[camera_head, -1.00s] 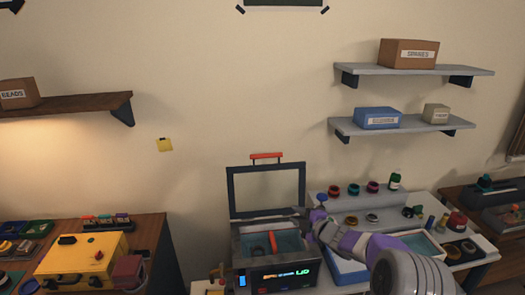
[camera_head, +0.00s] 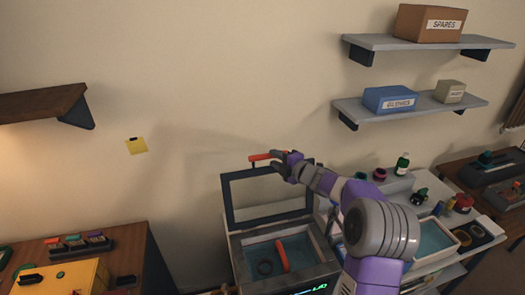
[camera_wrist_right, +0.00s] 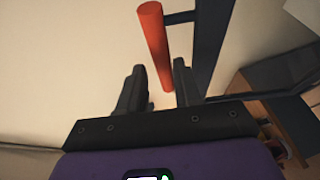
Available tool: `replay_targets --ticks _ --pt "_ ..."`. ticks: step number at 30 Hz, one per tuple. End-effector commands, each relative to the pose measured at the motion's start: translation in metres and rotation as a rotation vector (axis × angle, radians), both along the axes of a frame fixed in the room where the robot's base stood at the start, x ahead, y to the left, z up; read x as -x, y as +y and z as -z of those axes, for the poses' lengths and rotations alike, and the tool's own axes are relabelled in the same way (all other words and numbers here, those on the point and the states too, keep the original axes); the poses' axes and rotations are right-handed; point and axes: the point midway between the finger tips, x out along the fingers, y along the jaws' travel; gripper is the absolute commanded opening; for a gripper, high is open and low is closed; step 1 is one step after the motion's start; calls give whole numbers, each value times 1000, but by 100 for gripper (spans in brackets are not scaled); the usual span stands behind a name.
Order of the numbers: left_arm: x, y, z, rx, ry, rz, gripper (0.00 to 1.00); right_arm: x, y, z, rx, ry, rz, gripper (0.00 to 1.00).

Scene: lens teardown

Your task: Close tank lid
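The tank (camera_head: 333,258) is a grey box with a digital display on its front. Its dark-framed lid (camera_head: 226,200) stands open and upright at the back. A red handle (camera_head: 260,157) sticks out at the lid's top edge and also shows in the right wrist view (camera_wrist_right: 152,35). My right gripper (camera_head: 283,158) is at the right end of this handle. In the wrist view its fingers (camera_wrist_right: 159,66) are apart, and the handle's end appears between them; I cannot tell whether they touch it. My left gripper is not in view.
Inside the tank are an orange bar (camera_head: 282,256) and a dark ring (camera_head: 265,267). Wall shelves (camera_head: 410,108) hang above right. A yellow case (camera_head: 75,280) sits at lower left.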

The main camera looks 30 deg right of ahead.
Motion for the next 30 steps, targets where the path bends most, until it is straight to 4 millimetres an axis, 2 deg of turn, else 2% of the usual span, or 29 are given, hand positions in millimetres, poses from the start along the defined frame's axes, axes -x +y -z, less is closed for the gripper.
replay_targets --ticks 6,10,15,23,27,30 --pt "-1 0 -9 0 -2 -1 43 -34 7 7 0 3 -3 33" --pt "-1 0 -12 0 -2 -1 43 -48 9 9 0 1 -2 33" --pt "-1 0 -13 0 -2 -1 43 -56 10 11 -1 1 -1 33" --pt "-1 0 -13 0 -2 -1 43 -57 10 11 -1 1 -1 33" --pt "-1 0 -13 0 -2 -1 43 -57 10 11 -1 1 -1 12" --pt "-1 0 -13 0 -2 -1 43 -57 10 11 0 1 -1 0"
